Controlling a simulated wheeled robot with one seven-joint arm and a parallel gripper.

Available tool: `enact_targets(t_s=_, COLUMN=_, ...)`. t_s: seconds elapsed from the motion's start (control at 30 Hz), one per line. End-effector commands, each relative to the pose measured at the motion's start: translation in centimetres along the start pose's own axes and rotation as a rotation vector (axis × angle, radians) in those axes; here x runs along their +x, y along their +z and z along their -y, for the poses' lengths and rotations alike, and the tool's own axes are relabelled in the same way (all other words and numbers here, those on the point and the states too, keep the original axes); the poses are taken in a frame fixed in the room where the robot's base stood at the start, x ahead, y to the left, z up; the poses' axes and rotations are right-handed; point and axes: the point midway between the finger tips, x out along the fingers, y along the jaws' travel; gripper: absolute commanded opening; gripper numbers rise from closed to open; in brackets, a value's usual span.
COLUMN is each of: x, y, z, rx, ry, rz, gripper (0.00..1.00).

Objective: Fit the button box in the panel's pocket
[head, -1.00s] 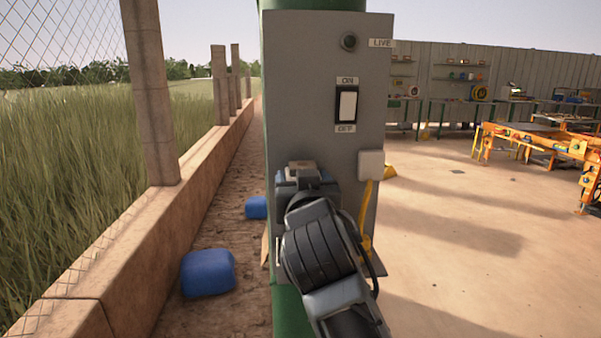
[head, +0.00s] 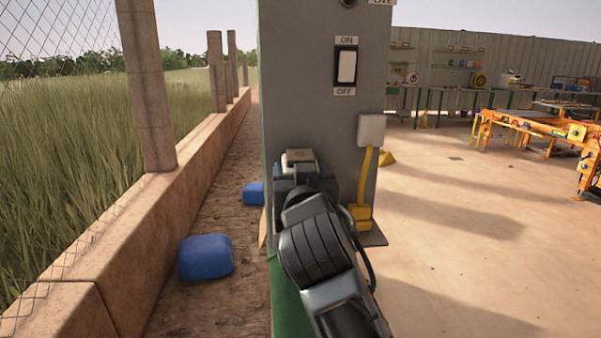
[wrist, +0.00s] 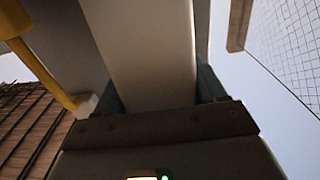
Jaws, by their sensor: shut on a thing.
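The grey panel (head: 300,70) stands upright on a green post in the head view. My gripper (head: 305,178) is in front of its lower part. It is shut on a pale box, the button box (head: 300,157), whose top shows above the jaws. In the wrist view the button box (wrist: 150,45) is a broad pale body between the two fingers of my gripper (wrist: 160,92). Its buttons cannot be made out. The pocket cannot be seen; my arm and gripper cover much of the lower panel. Whether the box touches the panel cannot be told.
An ON/OFF switch (head: 346,67) is on the panel above my gripper. A low wall (head: 150,210) and a blue container (head: 206,257) are at left. Open floor lies right.

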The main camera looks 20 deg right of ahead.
Motion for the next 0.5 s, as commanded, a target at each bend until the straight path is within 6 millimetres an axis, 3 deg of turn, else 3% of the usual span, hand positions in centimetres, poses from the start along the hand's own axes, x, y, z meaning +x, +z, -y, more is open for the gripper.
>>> enact_targets(t_s=0.03, x=0.14, y=1.97, z=-0.10, rx=-0.004, ry=0.004, rz=0.036, gripper=0.00)
enact_targets(t_s=0.5, x=0.14, y=2.28, z=-0.18, rx=-0.002, ry=0.004, rz=0.038, gripper=0.00)
